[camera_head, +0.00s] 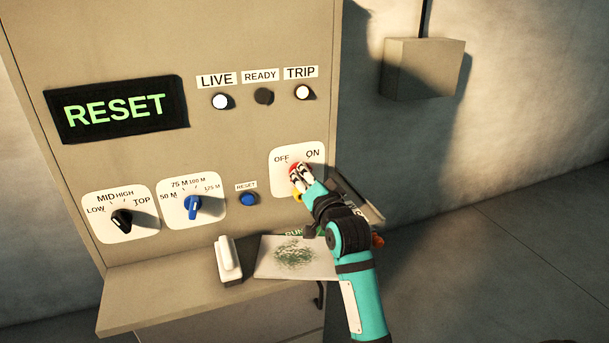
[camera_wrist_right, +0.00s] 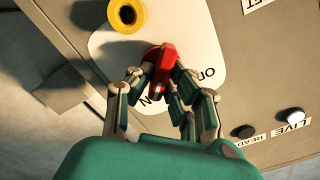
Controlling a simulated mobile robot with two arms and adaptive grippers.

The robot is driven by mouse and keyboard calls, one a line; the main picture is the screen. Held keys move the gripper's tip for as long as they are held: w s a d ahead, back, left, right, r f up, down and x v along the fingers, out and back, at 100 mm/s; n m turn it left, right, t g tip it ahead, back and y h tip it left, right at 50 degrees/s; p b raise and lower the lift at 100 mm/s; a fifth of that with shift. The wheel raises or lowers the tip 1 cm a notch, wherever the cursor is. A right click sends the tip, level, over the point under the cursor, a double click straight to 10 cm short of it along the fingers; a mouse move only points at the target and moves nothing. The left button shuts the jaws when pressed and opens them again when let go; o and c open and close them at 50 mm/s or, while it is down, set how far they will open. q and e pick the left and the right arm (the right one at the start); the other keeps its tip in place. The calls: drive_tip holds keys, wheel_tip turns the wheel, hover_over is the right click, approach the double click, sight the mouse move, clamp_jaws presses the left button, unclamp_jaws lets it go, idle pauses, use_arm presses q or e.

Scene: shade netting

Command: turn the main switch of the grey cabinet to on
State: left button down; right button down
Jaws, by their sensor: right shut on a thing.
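The grey cabinet (camera_head: 225,45) fills the left and middle of the head view. Its main switch is a red handle (camera_head: 294,167) on a white plate (camera_head: 281,186) marked OFF and ON. My right gripper (camera_head: 301,175) is shut on the red handle and partly covers it. In the wrist view the handle (camera_wrist_right: 163,57) sits between the fingers (camera_wrist_right: 158,83), its lower end near the partly hidden ON label. I cannot tell for certain which mark it points to. My left gripper is not in view.
A display (camera_head: 116,108) reads RESET. The LIVE (camera_head: 220,101) and TRIP (camera_head: 303,92) lamps look white, READY (camera_head: 263,96) dark. Black (camera_head: 121,220) and blue (camera_head: 192,207) knobs and a blue button (camera_head: 248,199) sit left. A shelf (camera_head: 170,287) juts out below, holding a sheet (camera_head: 296,262).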

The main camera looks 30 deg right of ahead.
drive_tip(key=c, duration=1.3)
unclamp_jaws()
drive_tip(key=v, duration=1.2)
drive_tip(key=shift+f, duration=0.1)
drive_tip(key=shift+s+f, duration=0.1)
